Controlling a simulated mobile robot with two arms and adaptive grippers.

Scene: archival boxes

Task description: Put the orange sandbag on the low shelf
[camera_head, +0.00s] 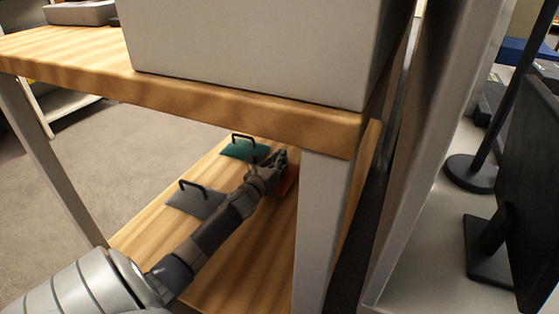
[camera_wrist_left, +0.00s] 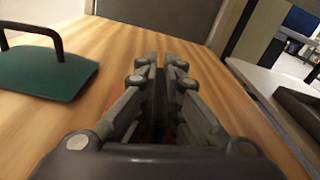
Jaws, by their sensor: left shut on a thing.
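The orange sandbag (camera_head: 289,181) shows as a small red-orange patch over the low wooden shelf (camera_head: 235,280), mostly hidden by my left gripper (camera_head: 282,157). My left arm reaches in from the lower left, under the upper board. In the left wrist view the two fingers of my left gripper (camera_wrist_left: 165,62) are close together, shut on the sandbag's handle, which they hide. A sliver of the orange sandbag (camera_wrist_left: 114,97) shows left of the fingers. I cannot tell whether the bag touches the shelf. My right gripper is not in view.
A green sandbag (camera_head: 240,151) with a black handle lies just left of my gripper; a grey one (camera_head: 193,203) lies nearer. The upper wooden board (camera_head: 190,98) carries a large grey box (camera_head: 250,45). A metal leg (camera_head: 322,220) stands to the right.

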